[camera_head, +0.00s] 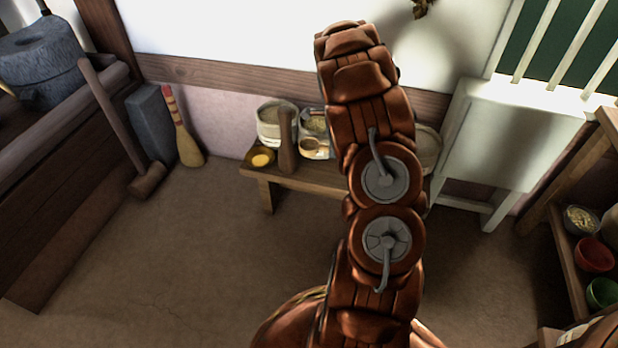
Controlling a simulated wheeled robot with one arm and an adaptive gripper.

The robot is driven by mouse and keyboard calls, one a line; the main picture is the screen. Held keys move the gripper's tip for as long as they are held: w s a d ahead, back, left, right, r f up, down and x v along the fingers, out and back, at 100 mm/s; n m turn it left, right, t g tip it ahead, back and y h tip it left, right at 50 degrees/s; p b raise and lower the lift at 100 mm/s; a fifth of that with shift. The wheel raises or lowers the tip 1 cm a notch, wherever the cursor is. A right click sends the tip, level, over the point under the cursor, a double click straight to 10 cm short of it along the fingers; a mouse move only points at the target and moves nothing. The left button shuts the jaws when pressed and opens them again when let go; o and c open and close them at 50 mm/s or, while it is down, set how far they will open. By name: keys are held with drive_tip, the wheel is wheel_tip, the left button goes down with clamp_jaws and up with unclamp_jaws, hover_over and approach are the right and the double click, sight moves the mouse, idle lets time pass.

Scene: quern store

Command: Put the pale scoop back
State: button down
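A small pale round-bowled thing (310,146), possibly the pale scoop, rests at a white container (316,121) on the low wooden bench (262,176). It is too small to tell for sure, and I cannot tell whether it lies in or in front of the container. My brown arm rises through the middle of the picture and hides part of the bench. My gripper does not show.
The bench also bears a pale grain tub (277,124), a wooden pestle (286,140) and a yellow dish (260,157). A mallet (147,181), a broom (186,143) and a grey block (151,122) stand left. A bowl shelf (566,262) is right. The left floor is clear.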

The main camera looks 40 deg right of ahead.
sight(332, 177)
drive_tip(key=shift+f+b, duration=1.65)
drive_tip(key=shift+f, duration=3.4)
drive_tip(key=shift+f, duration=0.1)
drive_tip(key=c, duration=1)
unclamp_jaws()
